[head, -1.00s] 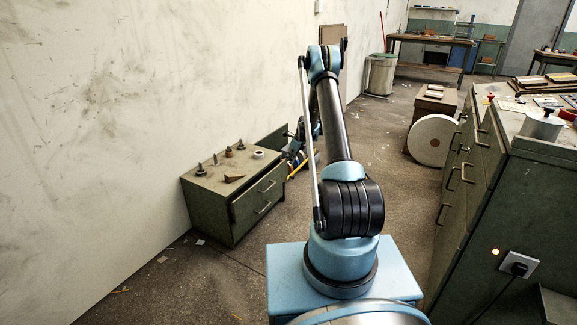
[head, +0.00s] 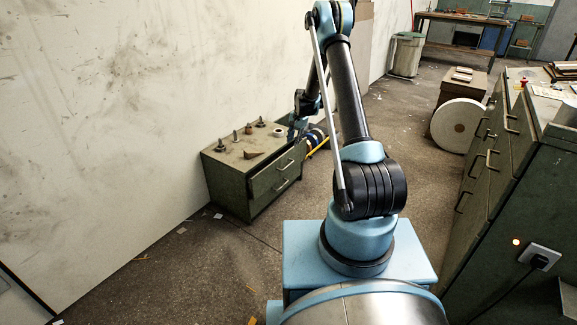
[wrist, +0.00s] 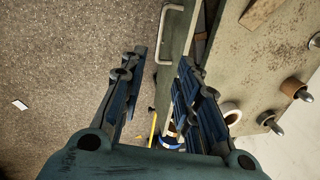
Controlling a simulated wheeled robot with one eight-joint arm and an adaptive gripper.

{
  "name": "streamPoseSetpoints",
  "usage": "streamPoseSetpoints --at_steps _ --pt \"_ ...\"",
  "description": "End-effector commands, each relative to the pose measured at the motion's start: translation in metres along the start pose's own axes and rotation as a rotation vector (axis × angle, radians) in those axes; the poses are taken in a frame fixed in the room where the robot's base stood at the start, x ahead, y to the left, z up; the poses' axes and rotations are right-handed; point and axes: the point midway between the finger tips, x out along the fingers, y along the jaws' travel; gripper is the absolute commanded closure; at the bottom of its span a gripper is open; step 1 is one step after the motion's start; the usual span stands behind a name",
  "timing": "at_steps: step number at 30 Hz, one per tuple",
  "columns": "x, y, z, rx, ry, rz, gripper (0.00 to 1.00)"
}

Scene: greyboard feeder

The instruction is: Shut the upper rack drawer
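The rack is a small green cabinet (head: 228,182) with two drawers, against the wall left of my arm in the head view. Its upper drawer (head: 270,179) has a metal handle, which also shows in the wrist view (wrist: 163,35). In the wrist view the upper drawer front (wrist: 178,45) stands out from the cabinet top, with a narrow gap showing part of the inside. My gripper (wrist: 160,64) is open and empty. Its right finger overlaps the drawer's edge in the picture, and its left finger is over the floor. I cannot tell whether it touches. In the head view the fingers are hidden.
Several small cone-like pieces and a white ring (head: 279,132) sit on the cabinet top. A yellow stick (head: 317,147) is beside the cabinet's far end. A larger green drawer cabinet (head: 515,190) stands on the right. The floor (head: 215,275) in front of the rack is mostly clear.

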Motion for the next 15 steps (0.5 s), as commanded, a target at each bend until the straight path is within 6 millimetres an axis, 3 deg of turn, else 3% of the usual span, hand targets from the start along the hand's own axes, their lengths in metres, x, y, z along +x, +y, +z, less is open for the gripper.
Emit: streamPoseSetpoints --at_steps 8,15 --pt "0.007 -0.001 0.005 -0.078 0.002 0.009 0.70" --pt "0.038 -0.001 0.005 -0.076 0.002 0.008 0.70"
